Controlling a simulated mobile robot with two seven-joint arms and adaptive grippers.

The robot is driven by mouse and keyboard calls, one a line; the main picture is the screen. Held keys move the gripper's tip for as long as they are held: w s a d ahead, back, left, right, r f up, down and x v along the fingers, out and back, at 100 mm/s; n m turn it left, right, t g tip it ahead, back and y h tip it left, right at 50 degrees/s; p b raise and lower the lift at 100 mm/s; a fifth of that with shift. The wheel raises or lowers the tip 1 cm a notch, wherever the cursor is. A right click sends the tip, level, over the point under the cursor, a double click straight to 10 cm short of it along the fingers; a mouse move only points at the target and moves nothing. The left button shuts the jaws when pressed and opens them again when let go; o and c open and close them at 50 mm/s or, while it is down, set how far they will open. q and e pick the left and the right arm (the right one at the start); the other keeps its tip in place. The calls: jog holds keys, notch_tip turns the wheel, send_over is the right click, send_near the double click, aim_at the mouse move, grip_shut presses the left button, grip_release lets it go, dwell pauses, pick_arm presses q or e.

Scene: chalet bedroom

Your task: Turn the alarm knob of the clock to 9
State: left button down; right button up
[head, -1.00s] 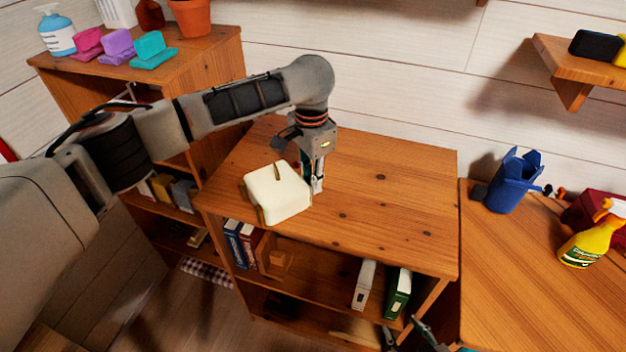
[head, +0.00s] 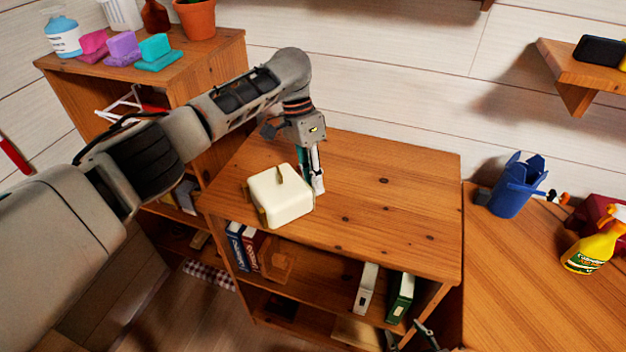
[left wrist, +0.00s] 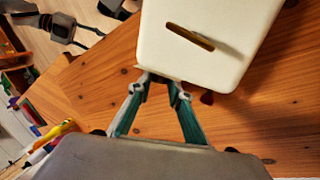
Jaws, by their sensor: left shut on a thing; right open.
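The clock (head: 281,197) is a cream, rounded block with a dark gold bar on its top. It stands on the wooden shelf unit, and its face is not readable in either view. In the left wrist view the clock (left wrist: 205,50) fills the top. My left gripper (head: 318,188) is at the clock's back right side, its fingertips (left wrist: 160,78) closed together at the clock's edge. The alarm knob between them is hidden. My right gripper (head: 410,338) is open and empty, low at the bottom edge of the head view.
The shelf top (head: 390,205) is clear right of the clock. Books (head: 400,297) stand on the shelf below. A blue pot (head: 515,190) and a yellow spray bottle (head: 592,248) stand on the right-hand table. A taller cabinet (head: 215,65) is at the left back.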

pick_arm(q)
jog(key=c, duration=1.8)
grip_release()
jog(key=shift+c, duration=0.2)
jog(key=v, duration=1.2)
jog(key=shift+f, duration=0.1)
